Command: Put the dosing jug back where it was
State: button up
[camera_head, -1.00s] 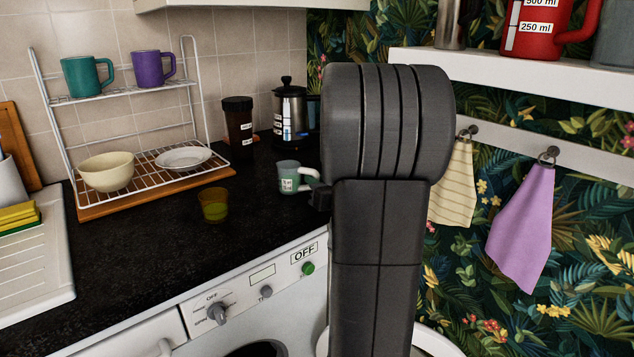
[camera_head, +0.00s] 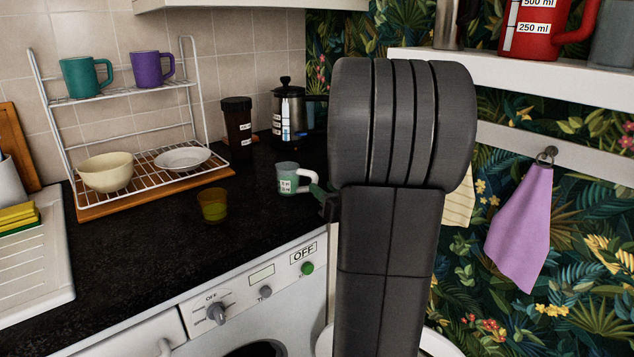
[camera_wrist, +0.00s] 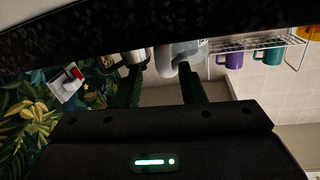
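The dosing jug (camera_head: 287,179), small and grey-green with a pale handle and a measuring label, stands upright on the dark worktop near the corner. My gripper (camera_head: 320,194) is just right of it, at the handle side, partly hidden by my arm. In the wrist view, which is upside down, the jug (camera_wrist: 188,48) shows beyond my gripper (camera_wrist: 163,88). The two fingers are apart, with nothing clamped between them. The handle lies just ahead of the fingertips; whether it touches one is unclear.
An amber glass (camera_head: 213,205) stands left of the jug. A dark-lidded jar (camera_head: 238,122) and a steel coffee press (camera_head: 288,112) stand behind. A dish rack (camera_head: 140,180) is at left. A red measuring jug (camera_head: 530,30) sits on the shelf (camera_head: 480,65) at right.

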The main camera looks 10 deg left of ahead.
jog(key=v, duration=0.9)
jog(key=shift+p, duration=0.35)
